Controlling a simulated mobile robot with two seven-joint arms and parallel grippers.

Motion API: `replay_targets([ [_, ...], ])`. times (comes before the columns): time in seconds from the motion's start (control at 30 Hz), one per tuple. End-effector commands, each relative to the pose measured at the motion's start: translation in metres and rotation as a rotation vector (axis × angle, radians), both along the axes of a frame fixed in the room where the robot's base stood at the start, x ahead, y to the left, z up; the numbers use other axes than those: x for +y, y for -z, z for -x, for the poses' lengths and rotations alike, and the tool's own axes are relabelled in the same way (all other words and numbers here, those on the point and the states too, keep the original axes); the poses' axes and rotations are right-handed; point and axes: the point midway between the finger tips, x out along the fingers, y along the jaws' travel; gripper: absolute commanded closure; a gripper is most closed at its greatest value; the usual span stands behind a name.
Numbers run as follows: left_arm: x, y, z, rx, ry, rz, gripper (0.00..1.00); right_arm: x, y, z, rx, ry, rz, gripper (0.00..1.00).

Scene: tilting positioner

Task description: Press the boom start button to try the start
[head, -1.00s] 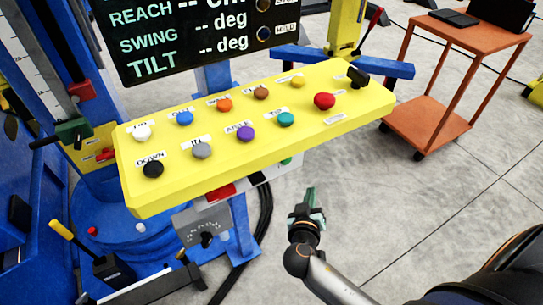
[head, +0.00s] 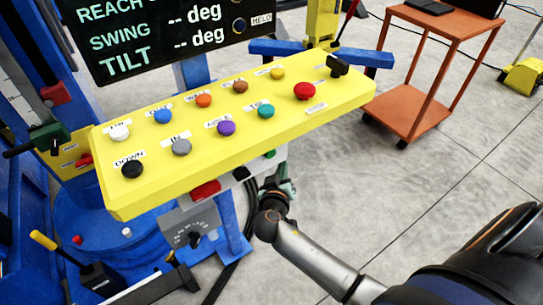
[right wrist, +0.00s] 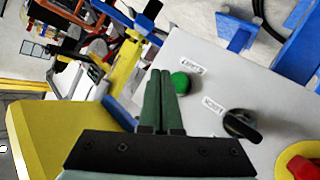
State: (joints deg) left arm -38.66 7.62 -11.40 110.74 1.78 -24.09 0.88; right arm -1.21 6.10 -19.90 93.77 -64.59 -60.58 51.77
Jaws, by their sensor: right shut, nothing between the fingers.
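A pale box hangs under the yellow button panel (head: 230,140). It carries a green button (head: 269,154), a black knob (head: 241,173) and a red button (head: 205,190). My right gripper (head: 284,172) is shut and empty, low and just right of the box. In the right wrist view its closed fingertips (right wrist: 162,74) appear just left of the green button; contact cannot be told. My left gripper is out of view.
The yellow panel overhangs the box, with several coloured buttons on top. A dark display (head: 165,35) showing "HELD" stands behind. An orange cart (head: 410,105) is at the back right. Dark cables (head: 240,240) hang below the box.

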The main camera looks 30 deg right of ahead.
Motion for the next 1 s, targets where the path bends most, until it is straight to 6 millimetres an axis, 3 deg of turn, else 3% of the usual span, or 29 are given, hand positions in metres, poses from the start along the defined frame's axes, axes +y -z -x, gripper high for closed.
replay_targets([
  [0.3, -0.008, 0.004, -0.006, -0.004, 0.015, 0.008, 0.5, 0.002, 0.001, -0.022, 0.0, 0.001, -0.002, 1.0],
  [1.0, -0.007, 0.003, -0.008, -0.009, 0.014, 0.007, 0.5, 0.002, 0.001, -0.023, 0.001, 0.0, 0.0, 1.0],
])
